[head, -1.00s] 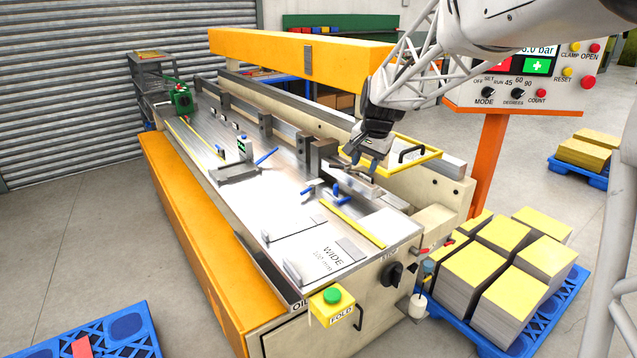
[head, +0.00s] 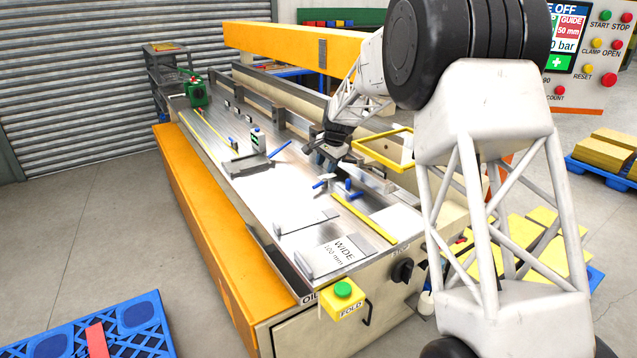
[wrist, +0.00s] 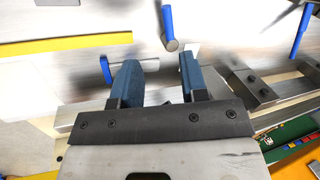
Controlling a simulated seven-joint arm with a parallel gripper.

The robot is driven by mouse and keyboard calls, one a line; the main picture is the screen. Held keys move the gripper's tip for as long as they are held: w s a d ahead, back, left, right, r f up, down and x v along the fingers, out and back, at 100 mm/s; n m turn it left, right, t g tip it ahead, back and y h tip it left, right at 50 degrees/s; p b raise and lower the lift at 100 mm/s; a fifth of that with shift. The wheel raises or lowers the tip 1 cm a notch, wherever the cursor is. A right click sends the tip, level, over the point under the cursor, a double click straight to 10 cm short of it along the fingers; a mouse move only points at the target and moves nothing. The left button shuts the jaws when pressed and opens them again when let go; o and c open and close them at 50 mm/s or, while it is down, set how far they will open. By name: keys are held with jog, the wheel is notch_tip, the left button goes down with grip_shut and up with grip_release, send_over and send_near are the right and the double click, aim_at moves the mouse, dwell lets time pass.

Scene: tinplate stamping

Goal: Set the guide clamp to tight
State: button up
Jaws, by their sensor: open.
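Blue-handled levers sit on the machine bed, and none carries a label I can read as the guide clamp. One blue lever (head: 280,148) angles up beside a small upright gauge. Two more, a left one (head: 320,184) and a right one (head: 350,188), stand nearer the front end. My gripper (head: 318,160) is low over the back of the bed, between these groups. In the wrist view my gripper (wrist: 158,78) is open with blue fingers and nothing between them. A blue handle (wrist: 167,25) lies ahead of the gap, another (wrist: 300,30) is at right, and one (wrist: 105,68) is beside the left finger.
A yellow frame (head: 362,160) and upright back blocks stand close to my gripper. The orange beam (head: 275,42) spans behind. A green FOLD button (head: 343,290) is at the front corner. The control panel (head: 590,50) partly shows "GUIDE" and "50 mm". My arm hides much of the right side.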

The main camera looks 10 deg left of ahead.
aim_at(318, 185)
jog(key=shift+w+a+f, duration=0.45)
jog(key=shift+a+f, duration=0.1)
jog(key=shift+a, duration=0.05)
jog(key=shift+f, duration=0.15)
jog(key=shift+x, duration=3.75)
grip_shut()
